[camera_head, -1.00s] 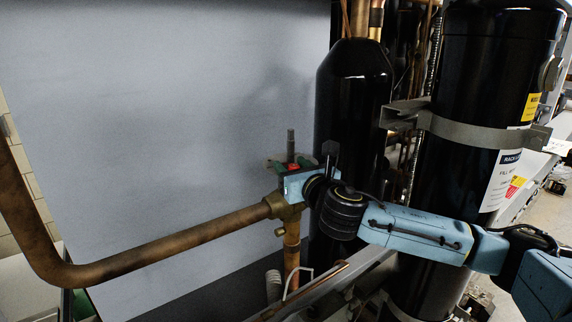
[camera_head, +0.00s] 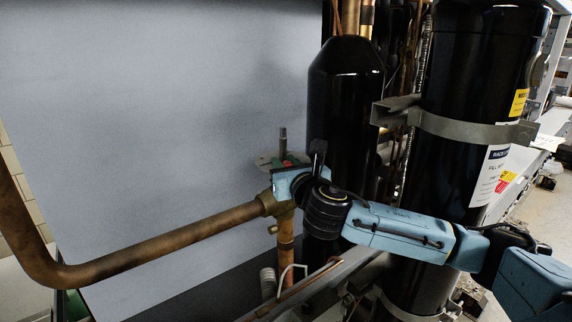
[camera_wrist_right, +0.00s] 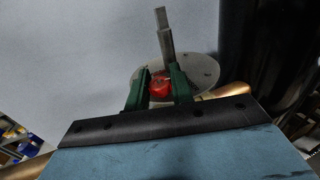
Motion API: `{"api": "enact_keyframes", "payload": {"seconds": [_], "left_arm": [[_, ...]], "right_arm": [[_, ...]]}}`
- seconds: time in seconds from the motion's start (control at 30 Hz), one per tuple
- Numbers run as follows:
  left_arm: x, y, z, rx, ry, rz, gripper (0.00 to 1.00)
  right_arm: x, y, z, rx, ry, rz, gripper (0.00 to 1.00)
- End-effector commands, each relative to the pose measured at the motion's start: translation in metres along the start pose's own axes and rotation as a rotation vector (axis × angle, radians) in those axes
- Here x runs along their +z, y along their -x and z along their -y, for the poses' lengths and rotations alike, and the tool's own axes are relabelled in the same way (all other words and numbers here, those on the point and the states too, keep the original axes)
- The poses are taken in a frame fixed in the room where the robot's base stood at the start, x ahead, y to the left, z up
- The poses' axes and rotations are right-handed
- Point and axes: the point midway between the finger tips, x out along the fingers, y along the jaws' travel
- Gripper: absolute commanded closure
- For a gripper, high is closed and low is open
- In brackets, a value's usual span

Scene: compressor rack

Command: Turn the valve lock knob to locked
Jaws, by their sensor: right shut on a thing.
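The valve lock knob (camera_wrist_right: 160,86) is red and sits between the green fingers of my right gripper (camera_wrist_right: 158,88) in the right wrist view. The gripper is shut on it. A round grey plate (camera_wrist_right: 203,78) lies behind the fingers, and a grey upright stem (camera_wrist_right: 164,38) rises above the knob. In the head view, my right gripper (camera_head: 283,164) is at the top of the brass valve body (camera_head: 283,206), mostly hiding the knob. The stem (camera_head: 283,140) stands up beyond it. The knob's marking or angle cannot be read. My left gripper is not in view.
A copper pipe (camera_head: 160,240) runs left from the valve. A black cylinder (camera_head: 345,95) stands close behind my wrist, and a larger strapped black tank (camera_head: 465,75) stands at right, behind my forearm. A pale panel (camera_head: 150,110) fills the left background.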

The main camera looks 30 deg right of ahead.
Motion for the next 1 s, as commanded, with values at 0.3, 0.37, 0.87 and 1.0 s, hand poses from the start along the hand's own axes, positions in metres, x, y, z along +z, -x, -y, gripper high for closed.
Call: {"api": "enact_keyframes", "payload": {"seconds": [0.3, 0.37, 0.87, 1.0], "left_arm": [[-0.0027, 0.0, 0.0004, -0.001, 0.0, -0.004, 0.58], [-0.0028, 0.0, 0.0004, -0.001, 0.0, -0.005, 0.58], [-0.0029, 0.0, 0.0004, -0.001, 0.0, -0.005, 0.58], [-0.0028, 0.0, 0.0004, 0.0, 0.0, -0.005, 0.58]], "right_arm": [[0.0001, -0.0003, -0.0022, -0.253, -0.006, -0.001, 1.0], [0.0002, -0.0005, -0.002, -0.311, -0.005, -0.001, 1.0], [0.0002, -0.0001, -0.0007, -0.79, -0.002, -0.002, 1.0], [0.0003, 0.0, -0.0003, -0.924, -0.002, -0.002, 1.0]]}}
